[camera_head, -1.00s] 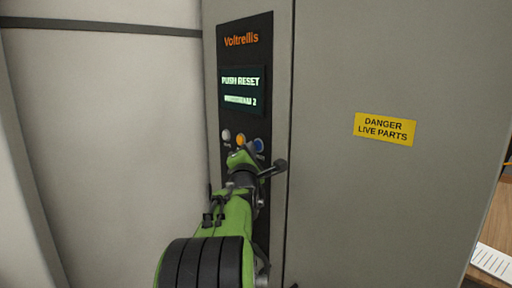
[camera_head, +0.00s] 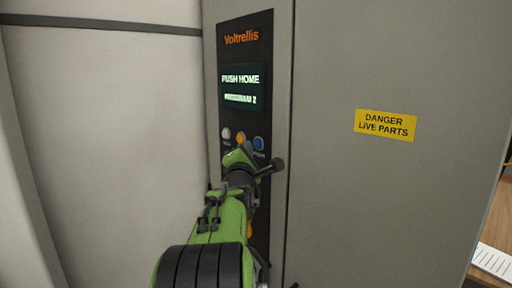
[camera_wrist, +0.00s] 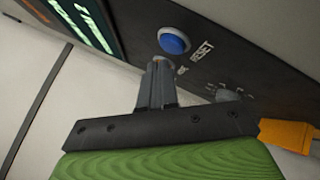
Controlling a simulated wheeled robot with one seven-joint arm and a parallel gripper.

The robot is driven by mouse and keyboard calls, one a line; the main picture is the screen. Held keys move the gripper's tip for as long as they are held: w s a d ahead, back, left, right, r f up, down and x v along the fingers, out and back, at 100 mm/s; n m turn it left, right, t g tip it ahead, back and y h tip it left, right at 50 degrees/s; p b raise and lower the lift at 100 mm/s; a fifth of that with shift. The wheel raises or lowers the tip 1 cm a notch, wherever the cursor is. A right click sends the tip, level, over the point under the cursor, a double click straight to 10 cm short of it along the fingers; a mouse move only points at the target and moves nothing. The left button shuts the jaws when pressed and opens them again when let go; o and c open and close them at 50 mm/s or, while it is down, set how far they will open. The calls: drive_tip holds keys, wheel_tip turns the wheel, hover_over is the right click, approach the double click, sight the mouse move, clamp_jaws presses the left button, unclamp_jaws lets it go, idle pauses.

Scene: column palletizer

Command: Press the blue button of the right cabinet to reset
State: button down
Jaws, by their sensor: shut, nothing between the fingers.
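The blue button (camera_head: 259,144) is the rightmost of three buttons on the black panel (camera_head: 265,60) of the grey cabinet. In the wrist view the blue button (camera_wrist: 174,40) shows unobstructed, with RESET printed beside it. My gripper (camera_wrist: 160,65) is shut and empty. Its fingertips point at the panel just beside the blue button, over another button that they mostly hide. Whether they touch it I cannot tell. In the head view my gripper's green body is just below the buttons and its fingertips are hidden. The screen (camera_head: 240,88) reads PUSH HOME.
An orange button (camera_head: 240,139) and a white button (camera_head: 227,134) sit left of the blue one. A dark knob (camera_wrist: 228,95) and an orange handle (camera_wrist: 288,133) are lower on the panel. A yellow danger sign (camera_head: 385,125) is on the cabinet's right part.

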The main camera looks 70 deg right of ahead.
drive_tip(key=shift+w, duration=0.1)
drive_tip(key=shift+w+a+b, duration=0.35)
drive_tip(key=shift+a, duration=0.4)
drive_tip(key=shift+w+a+b, duration=0.35)
drive_tip(key=shift+a+b, duration=0.05)
drive_tip(key=shift+a, duration=0.3)
drive_tip(key=shift+w+a+b, duration=0.35)
drive_tip(key=shift+a, duration=0.4)
drive_tip(key=w+a+f+m+t+y, duration=0.3)
drive_tip(key=a+f+y, duration=0.35)
drive_tip(key=a, duration=0.65)
drive_tip(key=w+a+f+m+t+y, duration=0.1)
drive_tip(key=w+a+f+m+y, duration=0.35)
drive_tip(key=a, duration=0.75)
drive_tip(key=s+a+f+m+g+y, duration=0.1)
drive_tip(key=s+a+f+g+y, duration=0.1)
drive_tip(key=s+a+f+y, duration=0.2)
drive_tip(key=s+a+f+m+g+y, duration=0.1)
drive_tip(key=s+a+f+y, duration=0.3)
drive_tip(key=s+a+f, duration=0.5)
drive_tip(key=a+f+g, duration=0.1)
drive_tip(key=a+f, duration=0.1)
drive_tip(key=a, duration=0.5)
drive_tip(key=shift+s+a+f+y, duration=0.15)
drive_tip(key=shift+s+a+y, duration=0.15)
drive_tip(key=shift+s, duration=0.1)
